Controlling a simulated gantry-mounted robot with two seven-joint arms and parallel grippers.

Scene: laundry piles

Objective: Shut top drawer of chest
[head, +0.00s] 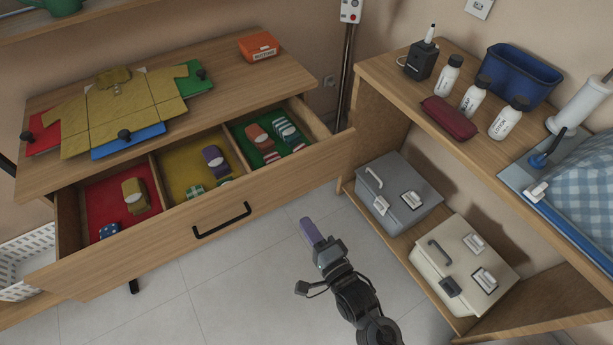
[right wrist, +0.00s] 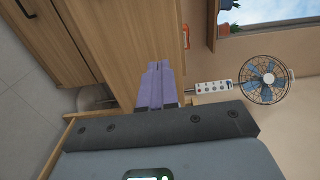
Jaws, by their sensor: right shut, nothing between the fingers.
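The chest (head: 215,112) stands at the left in the head view, with its top drawer (head: 277,192) pulled well out. The drawer has red, yellow and green sections holding rolled clothes, and a black bar handle (head: 222,220) on its front. My right gripper (head: 309,230) is shut and empty, in front of the drawer and to the right of the handle, apart from the drawer front. In the right wrist view its purple fingers (right wrist: 157,87) are together against a wooden background. My left gripper is not in view.
A yellow shirt (head: 115,110) lies on a folding board on the chest top, near an orange box (head: 258,46). A white basket (head: 27,262) is at the left. A shelf unit (head: 385,88) with bottles and boxes stands at the right. Floor (head: 240,290) before the drawer is clear.

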